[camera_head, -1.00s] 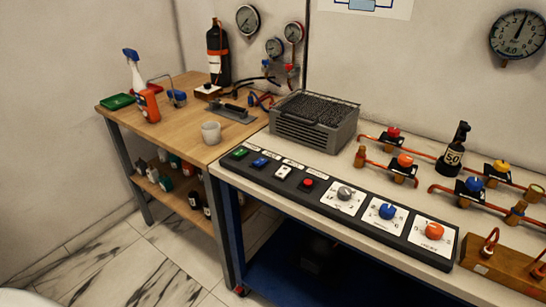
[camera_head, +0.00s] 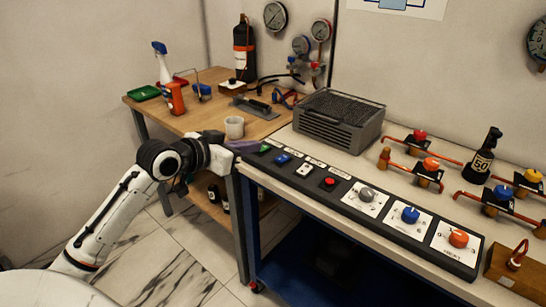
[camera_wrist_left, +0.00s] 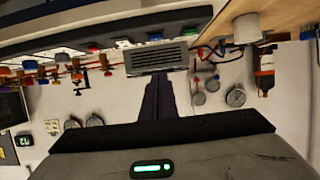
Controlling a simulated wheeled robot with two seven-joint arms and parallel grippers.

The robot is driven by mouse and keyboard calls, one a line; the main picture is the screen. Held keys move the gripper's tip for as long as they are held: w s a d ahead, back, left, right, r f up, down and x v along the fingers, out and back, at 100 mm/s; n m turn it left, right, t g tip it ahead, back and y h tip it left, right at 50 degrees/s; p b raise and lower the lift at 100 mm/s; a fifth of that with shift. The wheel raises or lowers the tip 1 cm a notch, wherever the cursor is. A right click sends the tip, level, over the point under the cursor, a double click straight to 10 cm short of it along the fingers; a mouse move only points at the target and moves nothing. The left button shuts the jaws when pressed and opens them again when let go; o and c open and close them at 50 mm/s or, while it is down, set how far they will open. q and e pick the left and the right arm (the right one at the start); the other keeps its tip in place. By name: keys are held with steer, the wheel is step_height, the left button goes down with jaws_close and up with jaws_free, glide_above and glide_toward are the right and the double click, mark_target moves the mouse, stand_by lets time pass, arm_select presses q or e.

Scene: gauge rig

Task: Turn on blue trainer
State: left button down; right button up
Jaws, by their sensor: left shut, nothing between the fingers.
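A black control panel (camera_head: 345,205) runs along the front edge of the bench. On it are a green switch (camera_head: 264,148), a blue switch (camera_head: 283,158), a white switch (camera_head: 304,170), a red button (camera_head: 328,182), and grey, blue (camera_head: 410,214) and orange knobs. My left gripper (camera_head: 243,146) is at the panel's left end, close to the green switch; I cannot tell whether it touches. In the upside-down left wrist view its fingers (camera_wrist_left: 158,100) are shut and empty, with the blue switch (camera_wrist_left: 155,36) beyond. My right gripper is out of view.
A grey vented box (camera_head: 340,120) stands behind the panel. A wooden table (camera_head: 205,122) on the left holds a white cup (camera_head: 234,127), a spray bottle and tools.

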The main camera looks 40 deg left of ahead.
arm_select(q)
steer(key=shift+w, duration=0.1)
glide_above(273, 167)
steer(key=f, duration=0.3)
steer(key=shift+w+f, duration=0.35)
steer(key=shift+w, duration=0.05)
steer(key=f, duration=0.2)
steer(key=shift+s+f, duration=0.35)
steer(key=shift+f, duration=0.65)
steer(key=shift+s, duration=0.1)
